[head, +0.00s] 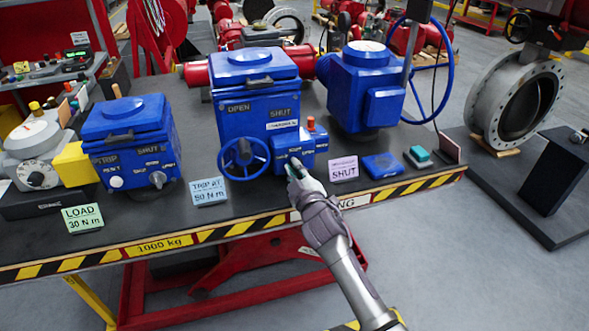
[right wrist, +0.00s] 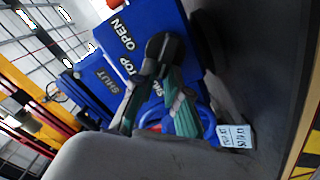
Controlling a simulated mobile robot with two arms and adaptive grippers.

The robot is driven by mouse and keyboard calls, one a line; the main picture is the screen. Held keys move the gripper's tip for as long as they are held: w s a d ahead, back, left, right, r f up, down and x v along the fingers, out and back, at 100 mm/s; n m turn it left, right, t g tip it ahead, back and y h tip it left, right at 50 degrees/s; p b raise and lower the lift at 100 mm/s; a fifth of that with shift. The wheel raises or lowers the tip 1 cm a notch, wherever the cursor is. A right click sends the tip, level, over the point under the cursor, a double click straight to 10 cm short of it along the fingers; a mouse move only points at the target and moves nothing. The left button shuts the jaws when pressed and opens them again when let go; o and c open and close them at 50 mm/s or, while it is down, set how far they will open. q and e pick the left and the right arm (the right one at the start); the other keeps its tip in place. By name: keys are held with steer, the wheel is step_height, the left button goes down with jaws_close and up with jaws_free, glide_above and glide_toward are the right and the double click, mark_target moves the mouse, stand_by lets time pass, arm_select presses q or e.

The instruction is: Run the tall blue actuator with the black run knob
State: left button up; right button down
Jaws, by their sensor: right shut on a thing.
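The tall blue actuator (head: 255,92) stands upright mid-table, with a domed lid and "OPEN" and "SHUT" labels. A blue handwheel (head: 244,158) is on its lower front. A small blue control box (head: 308,137) juts from its lower right. My right gripper (head: 293,168) reaches the front of this box and is shut on the black run knob (right wrist: 165,48). In the right wrist view the fingers meet around the dark knob, beside "STOP" and "OPEN" lettering. The fingers hide much of the knob, and its pointing direction is unclear. My left gripper is not in view.
A shorter blue actuator (head: 130,145) stands at left, and a larger blue one with a side handwheel (head: 365,88) at back right. Cards reading "TRIP AT 50 N m" (head: 209,191) and "SHUT" (head: 343,168) stand along the front. A teal button (head: 420,154) is further right.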

steer(key=c, duration=1.2)
jaws_free()
steer(key=shift+s, duration=0.1)
steer(key=v, duration=1.2)
